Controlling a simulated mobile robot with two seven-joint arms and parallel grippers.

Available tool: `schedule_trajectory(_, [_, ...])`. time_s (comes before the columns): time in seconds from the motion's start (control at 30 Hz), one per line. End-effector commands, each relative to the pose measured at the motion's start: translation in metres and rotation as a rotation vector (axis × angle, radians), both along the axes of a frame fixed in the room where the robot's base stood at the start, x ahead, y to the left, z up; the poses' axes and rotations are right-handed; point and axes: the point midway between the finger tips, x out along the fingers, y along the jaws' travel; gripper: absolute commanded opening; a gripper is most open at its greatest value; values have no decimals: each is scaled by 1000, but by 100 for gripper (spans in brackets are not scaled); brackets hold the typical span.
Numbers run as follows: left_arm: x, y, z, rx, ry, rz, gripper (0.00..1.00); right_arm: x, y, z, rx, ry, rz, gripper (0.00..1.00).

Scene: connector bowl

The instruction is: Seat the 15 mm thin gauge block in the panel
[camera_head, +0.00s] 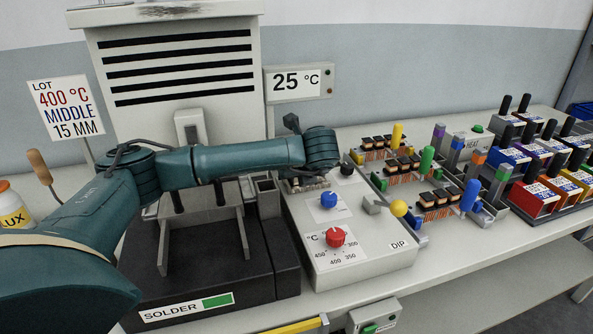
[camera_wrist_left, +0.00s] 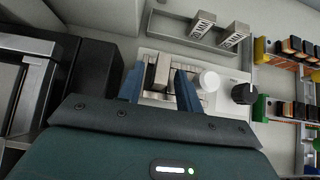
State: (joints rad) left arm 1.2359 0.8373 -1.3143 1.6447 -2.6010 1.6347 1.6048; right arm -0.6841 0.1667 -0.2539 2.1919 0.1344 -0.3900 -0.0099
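My left gripper (camera_wrist_left: 160,88) is over the back part of the light grey panel (camera_wrist_left: 222,66). Its two blue fingers stand apart on either side of an upright thin metal block (camera_wrist_left: 161,72). Small gaps seem to show beside the block, and I cannot read its size. In the head view my wrist hides the fingertips and the block; the panel (camera_head: 365,252) shows in front of it, with a red dial, blue knob and black knob. Two labelled metal blocks (camera_wrist_left: 201,22) (camera_wrist_left: 234,35) lie in a grey tray (camera_wrist_left: 170,32) behind the panel. My right gripper is out of view.
A sign (camera_head: 65,107) reads 400 °C, middle, 15 mm. The black solder station (camera_head: 205,265) adjoins the panel on the left. Circuit boards with coloured handles (camera_head: 430,195) stand close on the right, with coloured bins (camera_head: 545,190) beyond. The bench front at right is clear.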

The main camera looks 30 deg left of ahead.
Motion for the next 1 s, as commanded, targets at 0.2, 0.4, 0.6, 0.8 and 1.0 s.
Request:
schedule_trajectory(0.2, [-4,-6,8,-1,-2,-2,35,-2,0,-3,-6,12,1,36])
schedule_trajectory(0.4, [-23,-29,37,-2,-4,-4,35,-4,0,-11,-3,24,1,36])
schedule_trajectory(0.6, [-43,-52,66,-1,-4,-5,35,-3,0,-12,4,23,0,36])
schedule_trajectory(0.8, [-54,-64,82,0,-1,-1,35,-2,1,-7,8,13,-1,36])
schedule_trajectory(1.0, [-57,-67,86,0,-1,-1,35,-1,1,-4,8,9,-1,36])
